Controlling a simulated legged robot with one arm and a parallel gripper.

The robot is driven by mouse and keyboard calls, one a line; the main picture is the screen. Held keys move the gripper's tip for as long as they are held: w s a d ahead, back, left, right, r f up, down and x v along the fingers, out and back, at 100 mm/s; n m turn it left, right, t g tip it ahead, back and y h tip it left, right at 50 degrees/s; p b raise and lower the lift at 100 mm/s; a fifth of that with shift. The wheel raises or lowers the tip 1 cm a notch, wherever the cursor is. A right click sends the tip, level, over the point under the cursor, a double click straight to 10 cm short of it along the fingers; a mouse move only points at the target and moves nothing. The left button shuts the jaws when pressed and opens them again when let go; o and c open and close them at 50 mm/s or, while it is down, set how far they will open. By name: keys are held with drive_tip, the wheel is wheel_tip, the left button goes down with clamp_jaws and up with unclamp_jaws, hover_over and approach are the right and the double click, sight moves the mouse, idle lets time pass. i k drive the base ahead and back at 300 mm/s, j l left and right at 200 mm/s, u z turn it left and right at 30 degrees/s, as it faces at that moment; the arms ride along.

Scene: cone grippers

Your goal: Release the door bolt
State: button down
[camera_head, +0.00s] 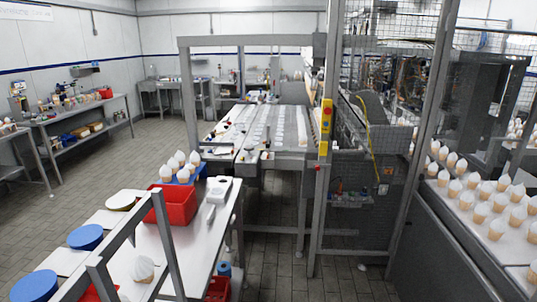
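A tall yellow unit (325,128) with red and dark parts is fixed to the grey post at the edge of the mesh-guarded machine, right of centre. It may be the door's lock and bolt, but it is too small to tell the bolt's position. The mesh guard door (385,60) beside it stands upright in a grey frame and looks closed. A yellow cable (367,125) hangs on the guard to the right of the unit. My gripper is not in view.
A white table (200,245) at lower left holds a red bin (174,204), blue lids (86,237) and cones. A conveyor (455,215) with many cones runs along the right. The tiled floor (285,272) before the guard is clear.

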sight(323, 167)
drive_tip(key=i, duration=2.7)
drive_tip(key=z, duration=0.35)
